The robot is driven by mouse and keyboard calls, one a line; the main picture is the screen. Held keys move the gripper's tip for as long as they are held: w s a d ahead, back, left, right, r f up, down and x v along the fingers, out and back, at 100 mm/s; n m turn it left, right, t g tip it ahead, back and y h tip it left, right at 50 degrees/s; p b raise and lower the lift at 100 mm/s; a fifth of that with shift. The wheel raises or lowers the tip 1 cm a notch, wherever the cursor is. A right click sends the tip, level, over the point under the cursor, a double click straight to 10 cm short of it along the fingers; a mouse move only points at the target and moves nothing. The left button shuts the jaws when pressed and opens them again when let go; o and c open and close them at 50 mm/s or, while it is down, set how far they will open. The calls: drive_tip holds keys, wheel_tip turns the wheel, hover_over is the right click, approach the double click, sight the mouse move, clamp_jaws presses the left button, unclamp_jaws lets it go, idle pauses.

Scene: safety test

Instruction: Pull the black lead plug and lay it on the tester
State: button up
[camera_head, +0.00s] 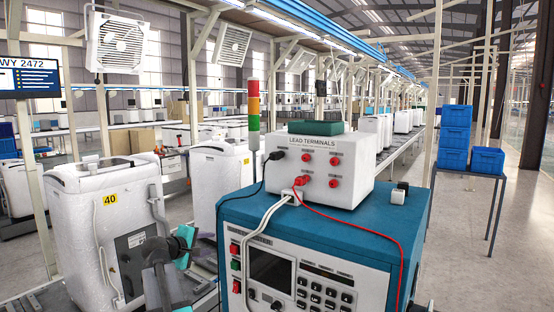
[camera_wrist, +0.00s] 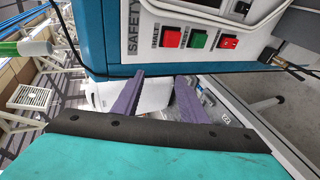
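The black lead plug (camera_head: 276,155) sits in the upper left socket of the white lead-terminals box (camera_head: 345,165). Its black cable drops down the left side of the teal tester (camera_head: 375,245), on which the box stands. My gripper (camera_wrist: 160,76) is open, with its two purple fingers apart and nothing held between them. In the head view my gripper's dark and teal parts show at the lower left, left of the tester and well below the plug. In the wrist view the tester's front panel (camera_wrist: 205,38) with its buttons is close above the fingers. The plug cannot be made out there.
A red plug (camera_head: 302,180) with a red lead and white cables hang from the box front. A teal block (camera_head: 316,128) lies on the box. A white appliance (camera_head: 90,220) stands at left.

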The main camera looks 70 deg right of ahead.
drive_tip(key=s+d+r+m+g+h, duration=0.1)
drive_tip(key=s+d+r, duration=0.3)
drive_tip(key=r, duration=0.5)
drive_tip(key=s+d+r+g+h, duration=0.1)
drive_tip(key=s+d+r, duration=0.1)
drive_tip(key=s+r, duration=0.45)
drive_tip(key=g+h+p, duration=0.1)
drive_tip(key=g+h, duration=0.1)
approach(272, 157)
drive_tip(key=d, duration=0.2)
drive_tip(key=shift+s+a+m, duration=0.1)
drive_tip(key=shift+s+m, duration=0.2)
drive_tip(key=shift+m, duration=0.1)
drive_tip(key=shift+x, duration=4.55)
drive_tip(key=shift+b, duration=0.3)
drive_tip(key=shift+c, duration=0.4)
clamp_jaws()
